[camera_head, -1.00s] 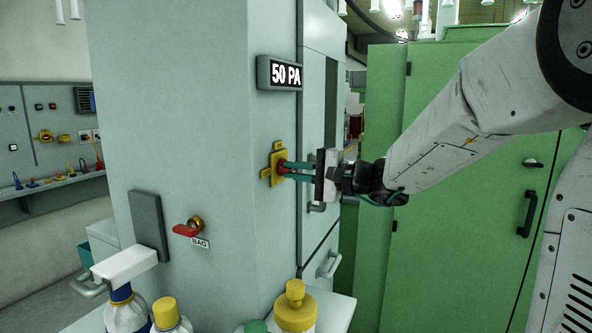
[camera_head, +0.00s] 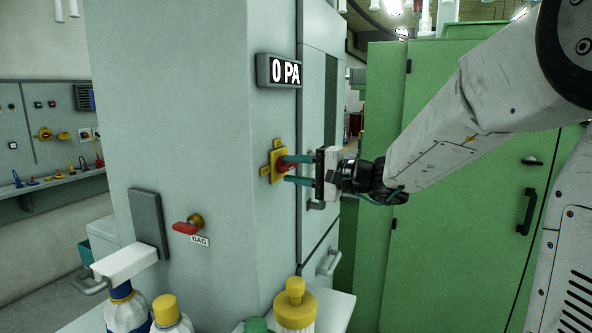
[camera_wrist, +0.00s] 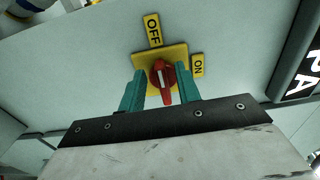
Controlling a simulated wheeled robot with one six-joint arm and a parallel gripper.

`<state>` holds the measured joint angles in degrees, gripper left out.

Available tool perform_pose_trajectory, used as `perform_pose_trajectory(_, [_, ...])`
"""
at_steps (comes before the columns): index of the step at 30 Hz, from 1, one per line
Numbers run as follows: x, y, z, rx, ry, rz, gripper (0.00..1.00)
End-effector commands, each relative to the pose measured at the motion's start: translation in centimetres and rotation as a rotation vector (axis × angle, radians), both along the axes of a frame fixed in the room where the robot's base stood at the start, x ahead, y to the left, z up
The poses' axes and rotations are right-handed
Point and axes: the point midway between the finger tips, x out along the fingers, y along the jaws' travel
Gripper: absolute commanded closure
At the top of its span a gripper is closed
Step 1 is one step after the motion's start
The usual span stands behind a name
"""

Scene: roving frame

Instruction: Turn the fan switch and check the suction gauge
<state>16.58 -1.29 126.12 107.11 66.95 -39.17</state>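The fan switch is a red knob (camera_wrist: 161,80) with a white mark on a yellow plate (camera_wrist: 182,51), on the side of a grey cabinet. In the wrist view its handle lies roughly in line with the OFF label (camera_wrist: 153,30); the ON label (camera_wrist: 198,66) is to the right. My gripper (camera_head: 283,170) is open, its teal fingers (camera_wrist: 132,92) on either side of the knob with gaps showing. In the head view the knob is partly hidden by the fingers. The suction gauge (camera_head: 279,72), a dark display above the switch, reads 0 PA.
A red-handled valve (camera_head: 187,228) labelled BAG sits on the cabinet's left face. Bottles (camera_head: 295,305) stand below it. A green cabinet (camera_head: 455,230) is behind my arm, and a wall panel (camera_head: 40,125) is at far left.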

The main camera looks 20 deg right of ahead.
Motion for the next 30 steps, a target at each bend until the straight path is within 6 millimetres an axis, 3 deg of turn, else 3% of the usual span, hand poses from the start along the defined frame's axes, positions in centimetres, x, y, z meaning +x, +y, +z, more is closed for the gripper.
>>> perform_pose_trajectory(7, [-0.5, -0.6, 0.1, 0.000, -0.001, -0.001, 0.67])
perform_pose_trajectory(19, [-4.9, -5.1, 0.1, 0.001, -0.001, -0.004, 0.67])
perform_pose_trajectory(30, [-5.5, -5.6, 0.0, 0.000, 0.000, -0.001, 0.67])
